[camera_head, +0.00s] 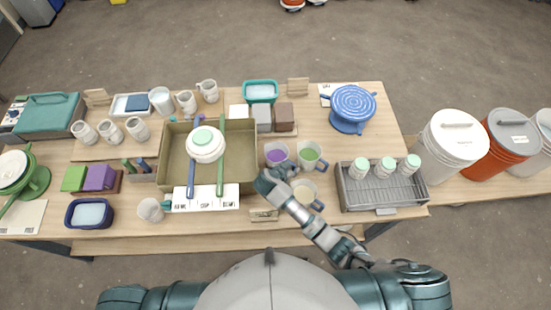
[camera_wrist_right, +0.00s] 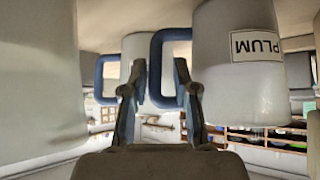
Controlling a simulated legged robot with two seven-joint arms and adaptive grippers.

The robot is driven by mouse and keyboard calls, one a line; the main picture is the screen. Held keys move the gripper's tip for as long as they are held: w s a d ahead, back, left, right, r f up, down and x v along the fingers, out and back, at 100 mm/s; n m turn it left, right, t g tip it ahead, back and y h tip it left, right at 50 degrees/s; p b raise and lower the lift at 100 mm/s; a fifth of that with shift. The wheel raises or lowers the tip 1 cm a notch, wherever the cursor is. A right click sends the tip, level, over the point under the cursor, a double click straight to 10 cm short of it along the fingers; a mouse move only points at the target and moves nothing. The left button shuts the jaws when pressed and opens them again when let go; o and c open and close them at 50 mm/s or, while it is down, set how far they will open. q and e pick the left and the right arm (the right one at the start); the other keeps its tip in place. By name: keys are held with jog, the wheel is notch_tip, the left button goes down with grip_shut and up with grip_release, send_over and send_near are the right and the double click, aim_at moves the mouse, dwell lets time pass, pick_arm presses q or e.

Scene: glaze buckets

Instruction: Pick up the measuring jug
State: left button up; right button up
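Three measuring jugs with blue handles stand at the front middle of the table: one with purple glaze (camera_head: 277,152), one with green (camera_head: 311,153) and one with cream (camera_head: 303,191). My right gripper (camera_head: 288,171) is low among them, close to the purple jug's handle. Another blue handle (camera_wrist_right: 101,75) is further left. My left gripper is out of view.
A tan tray (camera_head: 240,147) with a bowl and long-handled tools lies left of the jugs. A wire rack (camera_head: 385,190) with several green-lidded jars stands right. A small card holder (camera_head: 264,215) is in front. Large buckets (camera_head: 452,146) stand far right.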

jog(key=shift+w+d+f, duration=0.2)
jog(key=shift+w+f, duration=0.05)
jog(key=shift+f, duration=0.15)
jog(key=shift+w+d+f, duration=0.1)
jog(key=shift+d+f, duration=0.05)
jog(key=shift+d, duration=0.4)
grip_shut()
jog(key=shift+a, duration=0.3)
jog(key=shift+d+r, duration=0.1)
jog(key=shift+r, duration=5)
